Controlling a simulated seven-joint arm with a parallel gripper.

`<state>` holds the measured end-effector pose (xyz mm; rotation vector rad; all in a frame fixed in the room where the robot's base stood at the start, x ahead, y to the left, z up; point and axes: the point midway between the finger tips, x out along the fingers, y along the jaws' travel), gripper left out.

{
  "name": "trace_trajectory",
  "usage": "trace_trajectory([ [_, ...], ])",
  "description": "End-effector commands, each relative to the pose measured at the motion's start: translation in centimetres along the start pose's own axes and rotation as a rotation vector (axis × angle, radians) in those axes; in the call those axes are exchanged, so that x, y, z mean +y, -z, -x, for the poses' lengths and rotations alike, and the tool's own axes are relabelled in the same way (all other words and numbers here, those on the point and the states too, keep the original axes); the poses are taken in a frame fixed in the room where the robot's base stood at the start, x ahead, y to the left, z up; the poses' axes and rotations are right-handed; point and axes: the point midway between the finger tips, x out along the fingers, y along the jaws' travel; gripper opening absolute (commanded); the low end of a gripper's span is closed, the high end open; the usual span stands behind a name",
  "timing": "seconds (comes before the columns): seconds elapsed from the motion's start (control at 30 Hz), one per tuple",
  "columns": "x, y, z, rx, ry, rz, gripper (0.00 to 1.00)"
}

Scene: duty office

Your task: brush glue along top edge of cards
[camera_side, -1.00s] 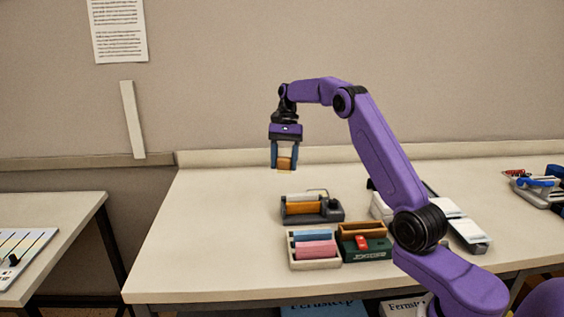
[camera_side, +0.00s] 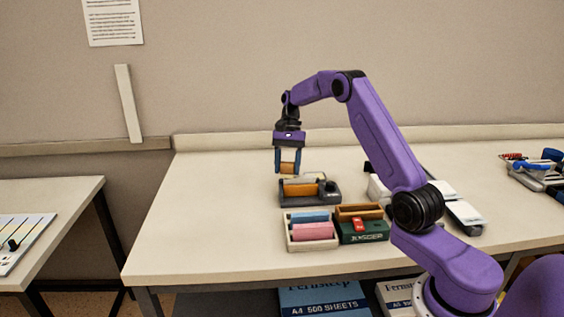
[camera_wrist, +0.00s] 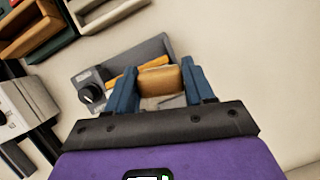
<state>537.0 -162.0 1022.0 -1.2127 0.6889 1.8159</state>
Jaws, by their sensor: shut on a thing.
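My gripper (camera_side: 287,171) is shut on a small orange-brown block (camera_wrist: 160,80), which sits crosswise between the blue fingertips. The wrist view also shows the gripper (camera_wrist: 163,88). I cannot tell whether the block is a brush. Below it is a dark grey fixture (camera_side: 330,199) with a black knob (camera_wrist: 92,94) and an orange strip (camera_wrist: 124,74), perhaps the cards' edge. The gripper is just above the fixture's back left part; I cannot tell whether the block touches it. The fingers and block hide part of the fixture in the wrist view.
White items (camera_side: 466,213) lie behind my arm. The table's left side (camera_side: 215,205) is clear.

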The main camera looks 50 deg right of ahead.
Motion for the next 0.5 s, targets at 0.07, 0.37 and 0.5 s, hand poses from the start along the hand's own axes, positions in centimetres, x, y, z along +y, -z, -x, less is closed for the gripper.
trace_trajectory([
  [0.07,0.8,0.2,0.1,-0.001,-0.002,-0.003,0.28],
  [0.37,3.5,0.8,0.3,-0.001,-0.003,-0.002,0.28],
  [0.5,4.7,1.1,0.5,-0.001,-0.002,-0.004,0.28],
])
